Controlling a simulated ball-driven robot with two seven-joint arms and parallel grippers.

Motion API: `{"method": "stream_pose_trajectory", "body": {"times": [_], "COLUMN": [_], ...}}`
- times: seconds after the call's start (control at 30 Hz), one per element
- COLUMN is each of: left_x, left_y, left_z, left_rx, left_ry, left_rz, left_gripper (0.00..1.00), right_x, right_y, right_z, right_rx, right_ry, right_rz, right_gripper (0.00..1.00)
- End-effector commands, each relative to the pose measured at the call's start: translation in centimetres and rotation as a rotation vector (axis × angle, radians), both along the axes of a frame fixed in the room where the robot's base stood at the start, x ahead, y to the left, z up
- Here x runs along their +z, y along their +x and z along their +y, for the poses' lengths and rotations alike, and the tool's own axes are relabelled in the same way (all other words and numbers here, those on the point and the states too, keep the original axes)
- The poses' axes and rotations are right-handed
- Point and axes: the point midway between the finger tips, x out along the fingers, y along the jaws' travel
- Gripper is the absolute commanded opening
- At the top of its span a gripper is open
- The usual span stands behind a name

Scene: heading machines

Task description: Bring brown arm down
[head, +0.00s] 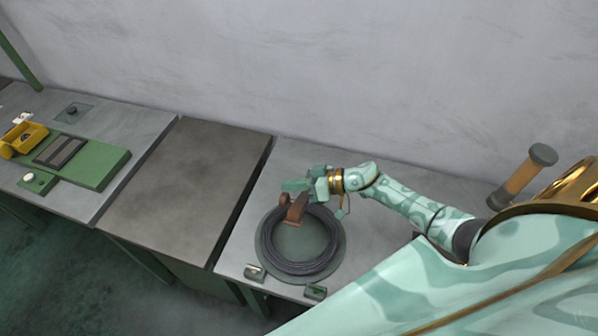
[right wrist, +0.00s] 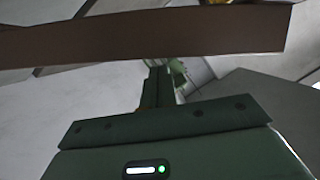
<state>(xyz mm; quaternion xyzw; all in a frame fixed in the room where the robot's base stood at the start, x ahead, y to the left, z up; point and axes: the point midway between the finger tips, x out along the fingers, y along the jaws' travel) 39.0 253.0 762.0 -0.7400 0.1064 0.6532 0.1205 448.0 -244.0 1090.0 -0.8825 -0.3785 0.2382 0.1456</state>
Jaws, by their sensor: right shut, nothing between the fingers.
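The brown arm (head: 295,208) is a short brown bar at the upper edge of the dark wire coil (head: 272,254), which lies on a round green plate (head: 300,240). In the right wrist view the brown arm (right wrist: 140,38) crosses the top of the picture as a wide band. My right gripper (head: 290,186) is shut and empty, right at the upper end of the brown arm. I cannot tell whether it touches it. My left gripper is not in view.
Two small blocks (head: 316,292) sit at the table's front edge. A brown-topped table (head: 185,180) stands to the left. Beyond it, a green machine (head: 100,165) with a yellow part (head: 30,137) sits on a grey table. A wall is behind.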

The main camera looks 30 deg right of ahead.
Motion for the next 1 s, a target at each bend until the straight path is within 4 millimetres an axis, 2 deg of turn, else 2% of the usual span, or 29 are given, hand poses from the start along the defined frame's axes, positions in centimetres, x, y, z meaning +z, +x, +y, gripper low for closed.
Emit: {"method": "stream_pose_trajectory", "body": {"times": [0.67, 0.87, 1.0], "left_x": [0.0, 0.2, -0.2], "left_y": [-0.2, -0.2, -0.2], "left_z": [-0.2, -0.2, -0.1], "left_rx": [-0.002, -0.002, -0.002], "left_ry": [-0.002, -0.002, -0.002], "left_rz": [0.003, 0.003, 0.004], "left_gripper": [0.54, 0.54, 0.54], "right_x": [-1.1, -2.8, -4.9], "right_y": [-0.7, -1.7, -2.6], "right_z": [0.5, 1.6, 2.6], "right_rx": [-0.001, -0.002, -0.001], "right_ry": [-0.021, -0.096, -0.173], "right_rz": [-0.02, -0.085, -0.154], "right_gripper": [0.0, 0.0, 0.0]}}
